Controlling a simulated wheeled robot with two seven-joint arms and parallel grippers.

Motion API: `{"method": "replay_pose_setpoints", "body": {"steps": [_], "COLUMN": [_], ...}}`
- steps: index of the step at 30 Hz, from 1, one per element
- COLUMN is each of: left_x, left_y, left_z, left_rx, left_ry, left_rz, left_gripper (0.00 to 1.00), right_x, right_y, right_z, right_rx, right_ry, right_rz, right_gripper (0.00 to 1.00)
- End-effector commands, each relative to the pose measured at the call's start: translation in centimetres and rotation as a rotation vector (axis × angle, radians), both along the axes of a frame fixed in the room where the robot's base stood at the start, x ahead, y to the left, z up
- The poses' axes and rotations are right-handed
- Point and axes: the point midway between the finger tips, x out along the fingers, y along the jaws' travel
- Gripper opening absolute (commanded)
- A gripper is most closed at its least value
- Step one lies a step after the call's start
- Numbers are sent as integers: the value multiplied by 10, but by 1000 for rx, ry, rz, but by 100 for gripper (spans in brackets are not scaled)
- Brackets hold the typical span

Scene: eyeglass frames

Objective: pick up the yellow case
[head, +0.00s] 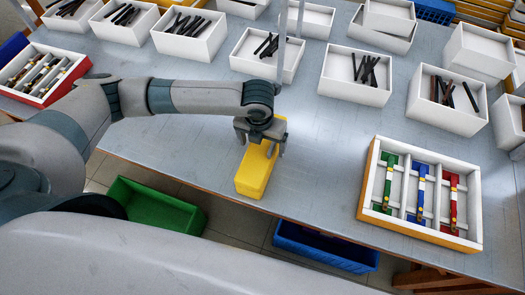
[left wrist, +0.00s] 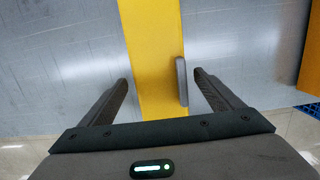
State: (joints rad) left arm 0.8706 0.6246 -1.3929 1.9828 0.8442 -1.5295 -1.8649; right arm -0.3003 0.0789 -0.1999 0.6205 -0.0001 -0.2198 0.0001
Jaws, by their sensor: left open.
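The yellow case (head: 257,173) lies on the grey table near its front edge, long side pointing away from me. My left gripper (head: 260,145) is over the far part of the case, with its fingers at either side. In the left wrist view the yellow case (left wrist: 154,60) runs between the two open fingers of my left gripper (left wrist: 157,92), with a gap on both sides. A small grey piece (left wrist: 182,82) shows along the case's right side. I do not see my right gripper.
A wooden-edged tray (head: 471,243) with green, blue and red frame parts stands to the right. A red tray (head: 78,72) is at the far left. White boxes (head: 352,92) with dark pieces line the back. Green (head: 150,208) and blue (head: 325,248) bins sit below the front edge.

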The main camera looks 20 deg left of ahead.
Motion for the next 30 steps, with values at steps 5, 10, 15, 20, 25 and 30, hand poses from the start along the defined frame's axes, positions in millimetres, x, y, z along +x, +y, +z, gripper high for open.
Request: {"method": "replay_pose_setpoints", "body": {"steps": [5,10,15,20,25,30], "left_x": [1,2,2,2,2,3], "left_y": [-1,0,0,0,0,0], "left_z": [-17,-21,-21,-21,-20,-20], "left_rx": [-1,0,0,0,0,-1], "left_ry": [2,1,1,0,0,0], "left_rz": [0,0,0,0,0,0], "left_gripper": [86,86,86,86,52,34], "right_x": [0,0,0,0,0,0], "right_y": [0,0,-1,-1,-1,-1], "right_z": [7,7,7,7,7,7], "right_rx": [0,0,-1,-1,-1,-1], "right_ry": [0,0,1,1,1,1], "right_rz": [0,0,1,1,1,1], "right_gripper": [31,31,31,31,31,31]}}
